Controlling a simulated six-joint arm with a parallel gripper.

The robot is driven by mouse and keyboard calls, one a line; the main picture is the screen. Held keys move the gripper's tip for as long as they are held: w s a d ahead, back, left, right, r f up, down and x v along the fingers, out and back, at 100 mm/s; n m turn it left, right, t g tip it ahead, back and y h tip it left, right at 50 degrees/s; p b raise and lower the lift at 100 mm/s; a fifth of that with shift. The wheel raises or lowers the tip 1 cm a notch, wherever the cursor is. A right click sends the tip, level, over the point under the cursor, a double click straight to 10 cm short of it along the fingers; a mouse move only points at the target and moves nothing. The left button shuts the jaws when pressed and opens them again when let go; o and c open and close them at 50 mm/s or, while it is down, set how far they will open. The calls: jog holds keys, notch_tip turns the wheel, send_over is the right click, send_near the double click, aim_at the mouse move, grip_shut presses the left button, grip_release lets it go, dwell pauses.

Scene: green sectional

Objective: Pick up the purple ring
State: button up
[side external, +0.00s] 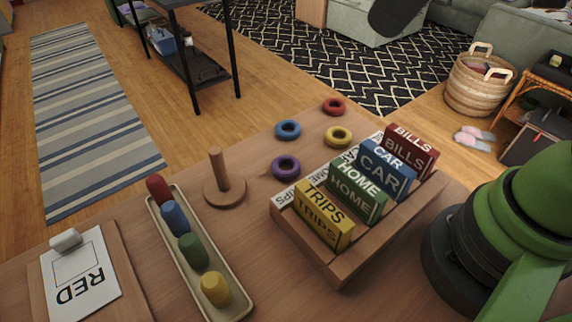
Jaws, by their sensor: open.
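The purple ring (286,168) lies flat on the wooden table, right of the wooden peg stand (222,188) and apart from it. It is just behind the left end of the word-block rack, and its centre hole is clear. A blue ring (288,130), a yellow ring (338,137) and a red ring (333,107) lie separately on the table behind it. The peg is bare. My gripper is outside the picture; only green and dark parts of my arm show at the right edge.
A wooden rack (325,266) holds blocks labelled TRIPS, HOME, CAR and BILLS close to the purple ring. A long tray (235,310) with coloured cylinders lies at the left front. Beside it is a board with a RED card (100,297). The table between peg and rings is free.

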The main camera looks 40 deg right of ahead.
jog(key=w+a+f+n+g, duration=0.1)
jog(key=w+a+f+n, duration=0.1)
jog(key=w+f+n, duration=0.25)
jog(key=n+g+h, duration=0.2)
jog(key=n+g, duration=0.1)
jog(key=n, duration=0.9)
send_over(287, 169)
notch_tip(287, 169, down, 15)
jog(key=shift+n, duration=0.35)
notch_tip(287, 169, down, 4)
jog(key=shift+a+f, duration=0.15)
jog(key=shift+d+f, duration=0.2)
jog(key=shift+f, duration=2.8)
jog(key=c, duration=1)
